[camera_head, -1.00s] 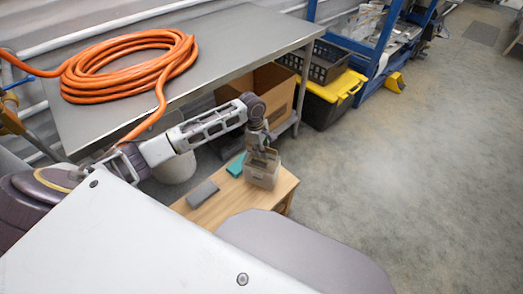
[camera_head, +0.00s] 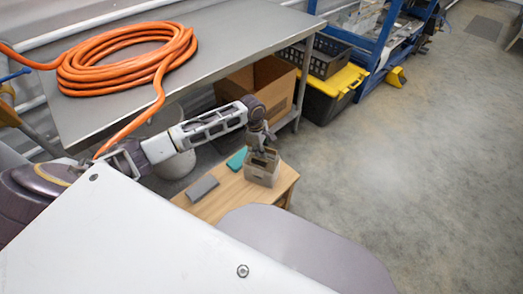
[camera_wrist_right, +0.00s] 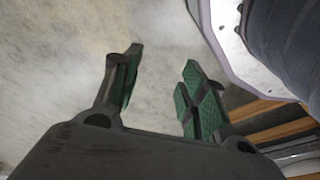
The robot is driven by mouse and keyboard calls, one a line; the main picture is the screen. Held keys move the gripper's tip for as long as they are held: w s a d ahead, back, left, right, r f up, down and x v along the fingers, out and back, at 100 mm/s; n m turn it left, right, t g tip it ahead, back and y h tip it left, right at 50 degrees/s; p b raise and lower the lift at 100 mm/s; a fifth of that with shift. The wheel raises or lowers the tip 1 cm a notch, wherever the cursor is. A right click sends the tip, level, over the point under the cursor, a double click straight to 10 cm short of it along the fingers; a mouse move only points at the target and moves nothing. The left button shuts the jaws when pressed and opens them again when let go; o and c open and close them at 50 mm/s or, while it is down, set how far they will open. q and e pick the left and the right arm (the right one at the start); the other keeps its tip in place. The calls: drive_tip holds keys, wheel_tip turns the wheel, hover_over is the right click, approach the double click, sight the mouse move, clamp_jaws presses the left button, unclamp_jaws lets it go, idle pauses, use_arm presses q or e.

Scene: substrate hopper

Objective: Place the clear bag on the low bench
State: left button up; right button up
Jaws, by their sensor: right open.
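The clear bag (camera_head: 261,171) is a pale, grey-beige boxy shape at the right part of the low wooden bench (camera_head: 222,204) in the head view. It is upright and appears to rest on the bench top. My left gripper (camera_head: 262,150) points down at the bag's upper rim, with its fingers at or inside the top. The fingers are too small and overlapped to tell whether they grip it. My right gripper (camera_wrist_right: 160,80) is open and empty in the right wrist view, with bare floor behind it. The bag does not show there.
A grey block (camera_head: 202,188) and a teal item (camera_head: 236,159) lie on the bench left of the bag. A metal table (camera_head: 215,50) with a coiled orange hose (camera_head: 125,60) stands behind, a cardboard box (camera_head: 275,85) under it. Floor (camera_head: 400,170) to the right is clear.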

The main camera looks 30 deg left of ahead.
use_arm(q)
drive_tip(key=shift+o, duration=1.3)
use_arm(e)
drive_tip(key=shift+w, duration=0.1)
use_arm(q)
drive_tip(key=shift+r, duration=0.1)
drive_tip(key=shift+a+r, duration=0.1)
drive_tip(key=shift+r, duration=0.5)
drive_tip(key=r, duration=0.3)
drive_tip(key=a+r+p, duration=0.1)
drive_tip(key=r, duration=0.2)
drive_tip(key=r+p, duration=0.1)
drive_tip(key=r, duration=0.2)
drive_tip(key=shift+s+a, duration=0.15)
drive_tip(key=shift+a+r+p, duration=0.15)
drive_tip(key=shift+r+p, duration=0.25)
drive_tip(key=shift+r, duration=0.35)
use_arm(e)
drive_tip(key=s+d+f, duration=0.3)
drive_tip(key=f, duration=0.3)
drive_tip(key=shift+s+d+f+t, duration=0.2)
drive_tip(key=shift+f+t, duration=0.1)
drive_tip(key=shift+d, duration=0.15)
